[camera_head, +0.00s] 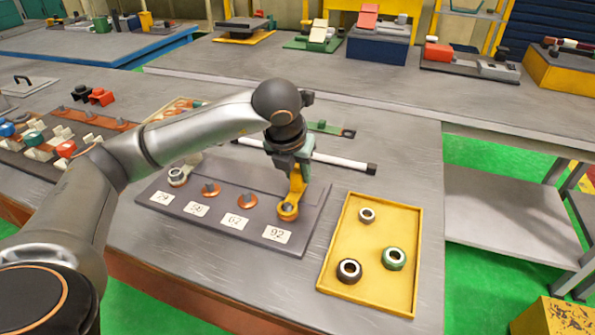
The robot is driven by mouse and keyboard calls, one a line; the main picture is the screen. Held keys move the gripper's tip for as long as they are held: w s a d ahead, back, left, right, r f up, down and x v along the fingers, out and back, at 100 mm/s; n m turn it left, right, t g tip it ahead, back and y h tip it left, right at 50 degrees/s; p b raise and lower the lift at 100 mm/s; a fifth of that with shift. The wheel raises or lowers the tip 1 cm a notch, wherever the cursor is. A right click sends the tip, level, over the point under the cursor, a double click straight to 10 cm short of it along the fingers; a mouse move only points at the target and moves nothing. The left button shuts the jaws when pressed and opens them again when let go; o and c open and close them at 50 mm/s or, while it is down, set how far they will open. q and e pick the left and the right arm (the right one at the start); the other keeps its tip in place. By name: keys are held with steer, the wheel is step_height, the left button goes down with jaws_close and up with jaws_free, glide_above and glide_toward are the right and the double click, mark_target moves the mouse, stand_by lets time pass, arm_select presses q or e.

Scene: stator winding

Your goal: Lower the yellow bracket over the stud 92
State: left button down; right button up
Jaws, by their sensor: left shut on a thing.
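My left gripper (297,172) is shut on the yellow bracket (290,207) and points down over the right end of a dark plate (307,225). The bracket hangs upright with its ring end lowest. The ring is at the place behind the label 92 (277,234). The stud there is mostly hidden by the ring, and I cannot tell whether the ring is around it or just above it. My right gripper is not in view.
A yellow tray (334,244) to the right holds a silver nut (367,215), a green nut (393,258) and a dark nut (349,270). A white rod (340,161) with black ends lies behind the gripper. Coloured parts crowd the left.

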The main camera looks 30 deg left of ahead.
mark_target(297, 170)
arm_select(q)
steer(key=shift+f+b, duration=0.3)
steer(key=shift+b, duration=0.05)
steer(key=c, duration=0.5)
jaws_free()
steer(key=shift+r+p, duration=2.25)
steer(key=shift+r, duration=1.3)
